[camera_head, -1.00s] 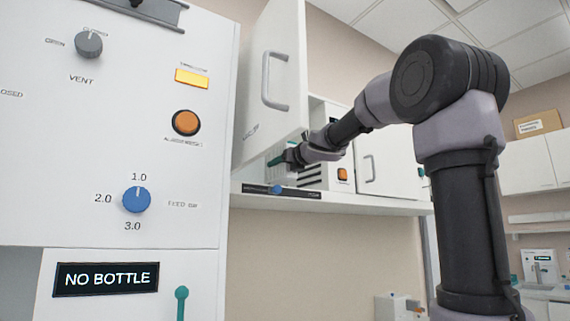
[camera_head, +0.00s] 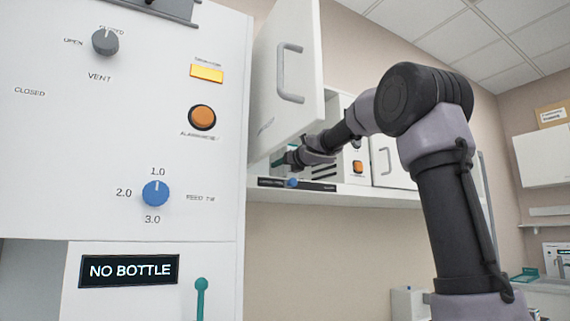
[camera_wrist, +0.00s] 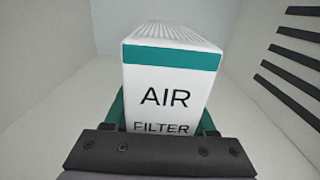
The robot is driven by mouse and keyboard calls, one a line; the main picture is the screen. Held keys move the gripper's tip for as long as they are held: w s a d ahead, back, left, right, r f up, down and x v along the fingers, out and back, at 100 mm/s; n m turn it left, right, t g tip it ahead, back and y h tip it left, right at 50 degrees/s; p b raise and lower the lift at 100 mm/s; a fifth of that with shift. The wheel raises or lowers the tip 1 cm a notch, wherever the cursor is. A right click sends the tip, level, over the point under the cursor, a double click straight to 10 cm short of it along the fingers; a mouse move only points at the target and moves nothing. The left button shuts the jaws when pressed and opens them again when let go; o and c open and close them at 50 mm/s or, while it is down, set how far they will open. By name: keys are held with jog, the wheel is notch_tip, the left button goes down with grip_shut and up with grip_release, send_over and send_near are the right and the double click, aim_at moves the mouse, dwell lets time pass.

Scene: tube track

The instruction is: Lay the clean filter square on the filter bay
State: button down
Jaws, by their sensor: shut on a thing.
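The air filter (camera_wrist: 165,95) is a white block with a teal band, "AIR FILTER" lettering and a ribbed top face. My gripper (camera_wrist: 163,120) is shut on it, with a teal finger at each side of the block in the wrist view. In the head view my gripper (camera_head: 285,158) is at the shelf, behind the open cabinet door, and the filter is mostly hidden there. I cannot make out a filter bay for certain in either view.
The open white cabinet door (camera_head: 287,95) stands close above my gripper. A white unit with dark slots (camera_head: 325,170) and an orange button sits on the shelf (camera_head: 350,190). The large control panel (camera_head: 130,150) fills the left. Dark slots (camera_wrist: 290,60) show right of the filter.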

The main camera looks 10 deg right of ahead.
jog(key=shift+f, duration=0.25)
jog(key=shift+c, duration=0.7)
grip_release()
jog(key=v, duration=1.1)
jog(key=shift+w, duration=0.1)
